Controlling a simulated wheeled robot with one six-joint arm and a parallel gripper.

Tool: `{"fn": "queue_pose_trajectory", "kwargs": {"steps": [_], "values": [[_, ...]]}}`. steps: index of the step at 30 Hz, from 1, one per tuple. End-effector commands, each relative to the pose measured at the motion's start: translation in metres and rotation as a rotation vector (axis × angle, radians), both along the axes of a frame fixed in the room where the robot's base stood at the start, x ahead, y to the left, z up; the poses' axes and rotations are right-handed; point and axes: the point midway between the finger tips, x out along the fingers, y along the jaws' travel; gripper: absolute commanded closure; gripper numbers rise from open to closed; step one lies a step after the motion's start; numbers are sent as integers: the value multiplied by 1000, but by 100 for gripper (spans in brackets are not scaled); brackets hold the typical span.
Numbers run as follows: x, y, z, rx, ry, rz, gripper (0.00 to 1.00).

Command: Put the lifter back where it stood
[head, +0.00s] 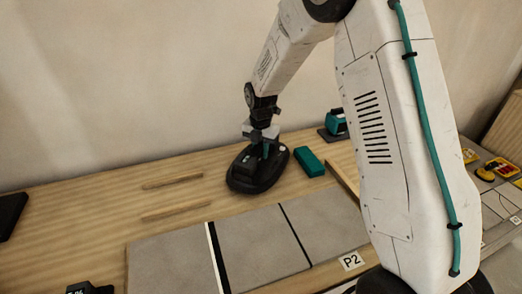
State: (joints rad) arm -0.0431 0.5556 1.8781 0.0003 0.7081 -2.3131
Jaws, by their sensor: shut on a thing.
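The lifter (246,178), a black oval-based tool with a handle on top, is at the back middle of the wooden bench in the head view. My gripper (264,138) reaches down from above and is shut on the lifter's upper part. The fingers cover part of the handle. The lifter looks upright and at or very near the bench top; I cannot tell if its base touches.
A teal block (309,162) lies close right of the lifter. A teal device (336,122) stands behind. Two thin wooden strips (172,181) lie to the left. Grey tiles (262,247) lie in front, by a P2 label (350,261). Yellow items (487,173) are far right.

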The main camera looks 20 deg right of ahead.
Motion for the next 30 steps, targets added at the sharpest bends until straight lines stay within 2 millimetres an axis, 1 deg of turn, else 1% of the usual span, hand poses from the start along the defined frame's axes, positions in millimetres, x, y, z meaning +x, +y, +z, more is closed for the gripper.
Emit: {"fn": "queue_pose_trajectory", "kwargs": {"steps": [30], "values": [[1, 0, -7, 0, -1, 0, 100]]}}
